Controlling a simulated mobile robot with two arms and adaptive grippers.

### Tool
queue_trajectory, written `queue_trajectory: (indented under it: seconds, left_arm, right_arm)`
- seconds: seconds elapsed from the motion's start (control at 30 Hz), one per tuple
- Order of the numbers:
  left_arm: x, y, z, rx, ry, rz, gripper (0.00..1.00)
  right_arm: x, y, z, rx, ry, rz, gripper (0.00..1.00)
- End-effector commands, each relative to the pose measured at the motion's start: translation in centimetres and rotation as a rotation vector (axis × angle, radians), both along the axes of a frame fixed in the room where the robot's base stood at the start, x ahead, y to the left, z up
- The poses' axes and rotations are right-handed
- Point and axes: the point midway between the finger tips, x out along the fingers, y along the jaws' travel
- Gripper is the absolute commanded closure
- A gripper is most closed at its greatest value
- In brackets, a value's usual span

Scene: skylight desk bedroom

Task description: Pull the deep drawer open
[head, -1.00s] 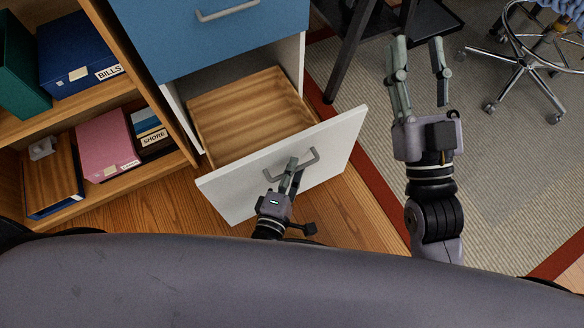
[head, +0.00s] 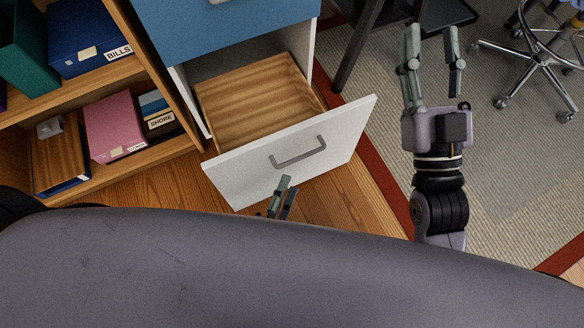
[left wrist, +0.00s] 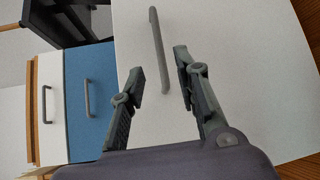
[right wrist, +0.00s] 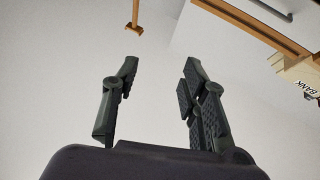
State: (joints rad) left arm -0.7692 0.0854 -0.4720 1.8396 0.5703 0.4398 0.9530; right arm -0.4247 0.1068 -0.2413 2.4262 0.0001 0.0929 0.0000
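The deep drawer (head: 225,180) is pulled out of the cabinet, with a white front and a bare wooden inside that looks empty. Its grey bar handle (head: 300,154) is free, with nothing around it. My left gripper (head: 284,188) is just in front of the drawer front, below the handle, partly hidden by my own body. In the left wrist view my left gripper (left wrist: 162,85) has its fingers apart and empty, with the handle (left wrist: 158,48) beyond the tips. My right gripper (head: 433,38) is open and empty to the right of the cabinet; it also shows in the right wrist view (right wrist: 160,75).
A blue drawer front (head: 220,30) is above the open drawer. A wooden shelf (head: 150,150) with binders and boxes stands at left. A wheeled chair (head: 545,60) is at upper right on the rug (head: 510,180). Wood floor lies around the drawer.

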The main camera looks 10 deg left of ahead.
Motion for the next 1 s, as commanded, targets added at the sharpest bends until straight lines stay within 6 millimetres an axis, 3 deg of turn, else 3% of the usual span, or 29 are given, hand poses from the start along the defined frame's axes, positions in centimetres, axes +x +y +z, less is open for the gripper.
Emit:
queue_trajectory:
  seconds: [0.23,0.87,1.0]
  left_arm:
    - [-2.4,0.5,0.3,0.000,0.000,-0.001,0.70]
    - [-2.5,0.5,0.4,0.004,0.000,-0.002,0.70]
    - [-2.6,0.3,0.1,0.088,0.025,-0.043,0.70]
  right_arm:
    - [0.0,0.0,0.0,0.000,0.001,0.000,0.60]
    - [0.1,0.0,0.0,-0.001,0.004,0.000,0.60]
    - [1.8,0.4,-2.0,-0.024,0.088,-0.002,0.60]
